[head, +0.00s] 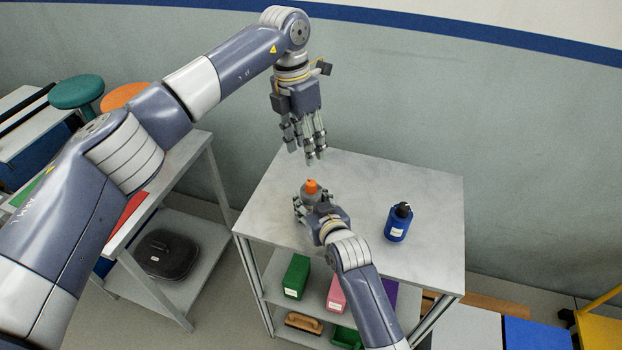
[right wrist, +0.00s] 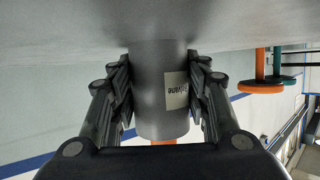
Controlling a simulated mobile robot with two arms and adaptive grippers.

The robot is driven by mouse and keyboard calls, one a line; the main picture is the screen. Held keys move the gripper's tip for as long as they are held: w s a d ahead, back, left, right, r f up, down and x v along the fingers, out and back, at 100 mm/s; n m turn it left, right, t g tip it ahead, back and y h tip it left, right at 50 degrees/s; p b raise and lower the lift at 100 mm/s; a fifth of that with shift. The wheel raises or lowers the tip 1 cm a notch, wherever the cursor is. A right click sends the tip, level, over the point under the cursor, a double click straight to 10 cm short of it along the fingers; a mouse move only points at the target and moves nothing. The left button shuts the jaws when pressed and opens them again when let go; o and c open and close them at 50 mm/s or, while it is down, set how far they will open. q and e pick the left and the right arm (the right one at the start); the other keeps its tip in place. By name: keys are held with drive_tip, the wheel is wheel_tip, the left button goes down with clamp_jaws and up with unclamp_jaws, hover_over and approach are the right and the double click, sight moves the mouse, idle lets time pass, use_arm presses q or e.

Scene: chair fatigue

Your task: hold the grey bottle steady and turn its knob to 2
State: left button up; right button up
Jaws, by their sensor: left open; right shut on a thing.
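The grey bottle (right wrist: 150,95) stands on the table and fills the middle of the right wrist view, where it looks upside down with a pale label on its side. Its orange knob (head: 311,187) shows on top in the head view. My right gripper (right wrist: 162,88) is shut on the bottle's body, one finger pad on each side. In the head view my right gripper (head: 312,207) hides most of the bottle. My left gripper (head: 312,158) is open and empty, above the table and a little behind the knob, fingers pointing down. The number on the knob cannot be read.
A blue bottle (head: 398,224) with a black top stands on the table (head: 262,212) to the right. Green (head: 296,277) and pink (head: 336,294) boxes sit on the shelf below. Another table with a black case (head: 167,254) underneath stands at left. The table's back right is clear.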

sight(311, 182)
use_arm(q)
drive_tip(key=f+n, duration=0.2)
drive_tip(key=f, duration=0.1)
drive_tip(key=d+f+n+y, duration=0.1)
drive_tip(key=f+n, duration=0.1)
drive_tip(key=f, duration=0.2)
drive_tip(key=f+n, duration=0.2)
drive_tip(key=f, duration=0.1)
drive_tip(key=shift+s+d+f+y, duration=0.15)
drive_tip(key=shift+f+y, duration=0.15)
drive_tip(key=shift+f, duration=0.1)
drive_tip(key=shift+c, duration=0.3)
clamp_jaws()
